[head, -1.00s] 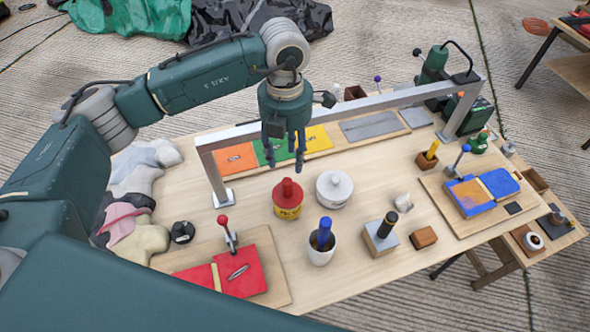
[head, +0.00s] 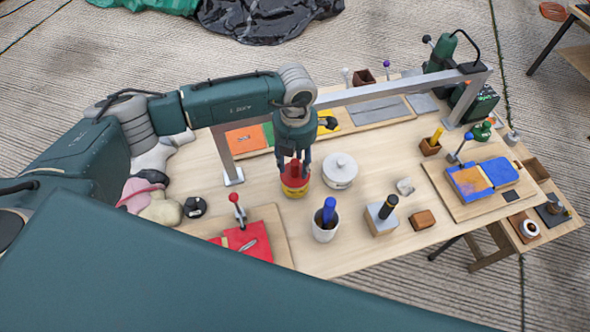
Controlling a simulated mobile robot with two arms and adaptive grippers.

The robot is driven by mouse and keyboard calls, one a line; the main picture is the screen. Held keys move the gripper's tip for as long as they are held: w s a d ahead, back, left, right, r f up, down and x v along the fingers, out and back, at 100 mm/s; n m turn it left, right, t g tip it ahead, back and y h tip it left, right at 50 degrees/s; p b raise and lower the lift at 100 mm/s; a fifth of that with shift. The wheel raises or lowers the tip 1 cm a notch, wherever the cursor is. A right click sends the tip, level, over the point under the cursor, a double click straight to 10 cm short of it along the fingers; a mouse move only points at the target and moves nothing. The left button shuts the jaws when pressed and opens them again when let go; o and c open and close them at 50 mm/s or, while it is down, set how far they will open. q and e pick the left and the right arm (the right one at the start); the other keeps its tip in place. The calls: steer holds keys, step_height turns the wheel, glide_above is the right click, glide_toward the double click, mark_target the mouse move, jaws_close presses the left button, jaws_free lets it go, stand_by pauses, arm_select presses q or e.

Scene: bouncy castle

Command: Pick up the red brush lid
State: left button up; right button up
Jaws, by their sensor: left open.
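The red brush lid (head: 294,170) sits on top of a yellow-and-red pot (head: 295,188) near the middle of the wooden table. My left gripper (head: 294,166) points down with open fingers right at the lid and partly hides it. I cannot tell whether the fingers touch it. My right gripper is not in view.
A white lidded pot (head: 340,171) stands just right of the red one. A white cup with a blue handle (head: 325,222) is in front. A metal frame (head: 372,93) spans the table behind. A red clamp board (head: 243,241) lies front left.

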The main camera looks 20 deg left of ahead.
arm_select(q)
steer(key=shift+c, duration=1.3)
jaws_close()
steer(key=shift+r, duration=0.1)
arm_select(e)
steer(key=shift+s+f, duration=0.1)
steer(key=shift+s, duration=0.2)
arm_select(q)
step_height(320, 180, up, 20)
steer(key=b, duration=0.5)
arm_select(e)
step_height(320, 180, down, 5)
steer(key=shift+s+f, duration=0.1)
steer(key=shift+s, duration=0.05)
arm_select(q)
steer(key=shift+c, duration=2.2)
jaws_free()
jaws_close()
